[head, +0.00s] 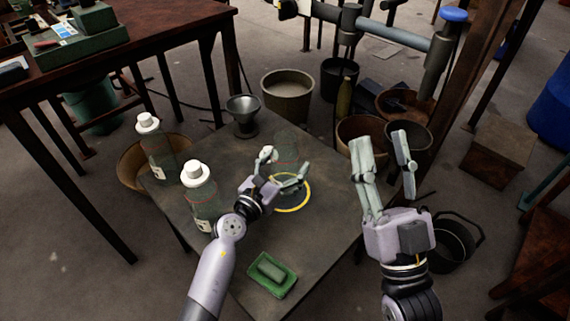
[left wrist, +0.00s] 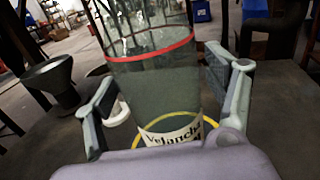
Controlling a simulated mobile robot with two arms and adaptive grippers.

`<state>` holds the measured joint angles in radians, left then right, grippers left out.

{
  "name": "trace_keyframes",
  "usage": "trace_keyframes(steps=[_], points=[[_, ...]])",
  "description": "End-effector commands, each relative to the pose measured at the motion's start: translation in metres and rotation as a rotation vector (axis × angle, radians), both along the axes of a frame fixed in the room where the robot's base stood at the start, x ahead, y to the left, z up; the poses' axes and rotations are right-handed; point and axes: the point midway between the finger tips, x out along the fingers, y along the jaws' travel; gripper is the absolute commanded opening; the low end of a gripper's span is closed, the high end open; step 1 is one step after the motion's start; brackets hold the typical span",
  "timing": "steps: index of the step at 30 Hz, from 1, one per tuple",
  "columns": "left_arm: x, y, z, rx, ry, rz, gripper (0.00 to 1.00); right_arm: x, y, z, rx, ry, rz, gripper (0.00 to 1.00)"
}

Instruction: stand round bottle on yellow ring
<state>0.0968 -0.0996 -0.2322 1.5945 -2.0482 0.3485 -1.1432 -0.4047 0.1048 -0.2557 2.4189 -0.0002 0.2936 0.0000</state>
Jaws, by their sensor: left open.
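A clear round bottle (head: 287,143) with a thin red band and a "Velancha" label stands upright at the yellow ring (head: 292,209) on the dark table. In the left wrist view, the bottle (left wrist: 155,85) is between my left fingers, with the ring (left wrist: 212,121) around its foot. Whether it is exactly centred or touches the ring, I cannot tell. My left gripper (head: 284,170) is open around the bottle, one finger each side. My right gripper (head: 386,148) is open and empty, right of the table.
Two white-capped bottles (head: 199,193) (head: 158,148) stand on the left of the table. A grey funnel (head: 242,114) is at the back, and a green tray with a block (head: 271,273) is at the front. Several tubs stand on the floor behind.

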Motion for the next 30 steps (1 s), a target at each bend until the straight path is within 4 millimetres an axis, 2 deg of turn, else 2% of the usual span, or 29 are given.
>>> trace_keyframes(steps=[5, 12, 18, 23, 26, 30], points=[[-0.016, 0.01, 0.001, 0.002, 0.003, 0.001, 0.78, 0.013, 0.002, -0.016, -0.032, 0.119, -0.005, 0.4], [-0.061, 0.038, 0.0, 0.004, 0.003, 0.0, 0.78, 0.031, 0.002, -0.048, -0.088, 0.313, -0.016, 0.4], [-0.09, 0.055, -0.001, 0.002, 0.002, 0.0, 0.78, 0.034, 0.001, -0.056, -0.099, 0.35, -0.019, 0.4], [-0.101, 0.062, 0.001, -0.008, 0.002, 0.0, 0.78, 0.034, 0.001, -0.055, -0.099, 0.348, -0.02, 0.4], [-0.105, 0.063, 0.011, -0.088, 0.023, 0.002, 0.78, 0.034, 0.001, -0.055, -0.099, 0.348, -0.02, 0.4], [-0.112, 0.067, 0.04, -0.382, 0.102, 0.004, 0.78, 0.034, 0.001, -0.055, -0.099, 0.347, -0.02, 0.4]])
